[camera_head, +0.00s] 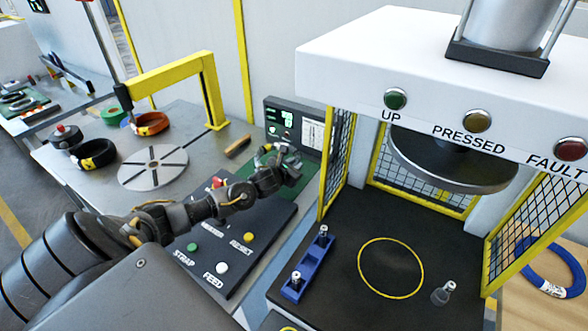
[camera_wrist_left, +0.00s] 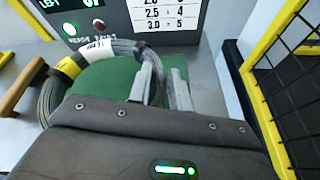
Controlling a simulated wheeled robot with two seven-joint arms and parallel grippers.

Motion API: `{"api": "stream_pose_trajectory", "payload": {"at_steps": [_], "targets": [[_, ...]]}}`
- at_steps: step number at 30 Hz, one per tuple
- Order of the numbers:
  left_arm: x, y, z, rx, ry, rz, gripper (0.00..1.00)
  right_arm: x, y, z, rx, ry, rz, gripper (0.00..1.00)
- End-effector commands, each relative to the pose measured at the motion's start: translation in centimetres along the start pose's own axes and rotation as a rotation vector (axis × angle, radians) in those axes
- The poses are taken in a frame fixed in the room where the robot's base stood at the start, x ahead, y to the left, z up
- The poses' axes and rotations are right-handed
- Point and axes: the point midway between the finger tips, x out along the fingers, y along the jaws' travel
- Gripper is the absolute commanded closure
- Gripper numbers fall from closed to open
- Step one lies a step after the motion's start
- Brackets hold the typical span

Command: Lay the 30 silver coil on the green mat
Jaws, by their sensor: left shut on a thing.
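My left gripper (camera_head: 286,168) is shut on a grey, silver-looking wire coil, which shows better in the left wrist view (camera_wrist_left: 48,98). The coil has a yellow band and a white tag; I cannot read a number on it. The fingers (camera_wrist_left: 162,90) grip the coil's right side, and the rest of the ring extends to the left. The green mat (camera_wrist_left: 100,92) lies under the coil, in front of the display panel. I cannot tell whether the coil touches the mat. The arm hides much of the mat in the head view. My right gripper is not in view.
The display panel (camera_head: 290,122) stands just behind the mat. A wooden-handled item (camera_head: 238,146) lies to its left, and the button board (camera_head: 222,255) is nearer. The caged press (camera_head: 440,75) stands close on the right. A slotted disc (camera_head: 153,167) is at left.

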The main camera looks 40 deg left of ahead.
Motion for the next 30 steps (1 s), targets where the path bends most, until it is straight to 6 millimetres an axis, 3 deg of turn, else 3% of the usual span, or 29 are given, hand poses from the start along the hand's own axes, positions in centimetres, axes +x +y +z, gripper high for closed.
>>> {"api": "stream_pose_trajectory", "payload": {"at_steps": [11, 19, 30], "targets": [[1.4, 0.3, -0.7, 0.0, -0.005, 0.002, 1.0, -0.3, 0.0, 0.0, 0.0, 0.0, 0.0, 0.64], [2.5, -0.5, -3.3, -0.001, -0.005, 0.002, 1.0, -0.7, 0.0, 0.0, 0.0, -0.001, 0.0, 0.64], [2.6, -0.6, -3.7, 0.001, -0.006, 0.002, 1.0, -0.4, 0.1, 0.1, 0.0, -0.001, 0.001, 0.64]]}}
